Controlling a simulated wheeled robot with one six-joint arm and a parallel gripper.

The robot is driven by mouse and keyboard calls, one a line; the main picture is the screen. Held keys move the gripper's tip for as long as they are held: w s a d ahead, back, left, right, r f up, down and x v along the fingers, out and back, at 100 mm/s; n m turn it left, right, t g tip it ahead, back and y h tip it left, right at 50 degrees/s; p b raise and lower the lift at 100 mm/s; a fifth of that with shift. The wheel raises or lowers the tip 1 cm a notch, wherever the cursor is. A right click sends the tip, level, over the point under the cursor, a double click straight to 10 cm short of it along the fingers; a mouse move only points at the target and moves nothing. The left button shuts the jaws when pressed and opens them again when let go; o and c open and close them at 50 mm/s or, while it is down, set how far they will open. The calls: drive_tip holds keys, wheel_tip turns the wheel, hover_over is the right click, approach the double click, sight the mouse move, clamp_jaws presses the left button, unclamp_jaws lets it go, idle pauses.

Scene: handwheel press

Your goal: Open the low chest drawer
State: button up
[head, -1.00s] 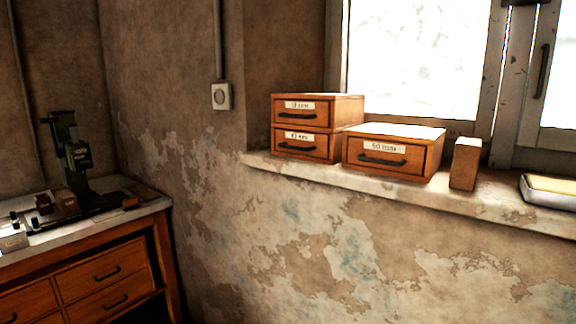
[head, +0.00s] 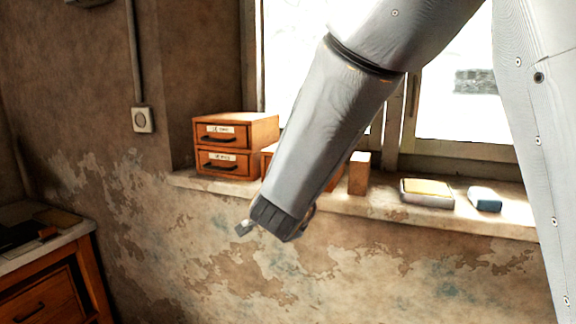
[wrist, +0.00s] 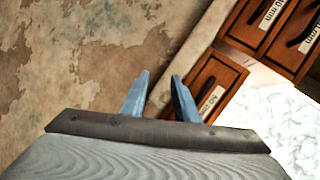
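The low chest (head: 267,160) is a wooden one-drawer box on the window sill. My arm hides most of it in the head view. The wrist view shows its drawer front (wrist: 222,77) with a dark handle (wrist: 207,86) and a white label; the drawer looks shut. My gripper (head: 243,228) is in front of and below the sill in the head view. In the wrist view its two blue fingers (wrist: 159,82) are apart with nothing between them, and the right finger overlaps the chest's near edge in the picture. The fingers look clear of the handle.
A two-drawer chest (head: 236,146) stands left of the low chest on the sill (head: 385,205). To the right are a brown block (head: 359,174), a tray with a yellow top (head: 427,192) and a blue block (head: 485,198). A workbench (head: 50,262) is at lower left.

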wheel_tip(320, 180, up, 8)
drive_tip(key=s+a+m+t+h+p, duration=0.2)
drive_tip(key=m+h, duration=0.3)
drive_tip(key=m, duration=0.2)
drive_tip(key=p+x, duration=0.2)
drive_tip(key=x, duration=0.5)
drive_tip(key=shift+w+f+p, duration=0.15)
drive_tip(key=shift+w+p, duration=0.1)
drive_tip(key=shift+p, duration=0.1)
clamp_jaws()
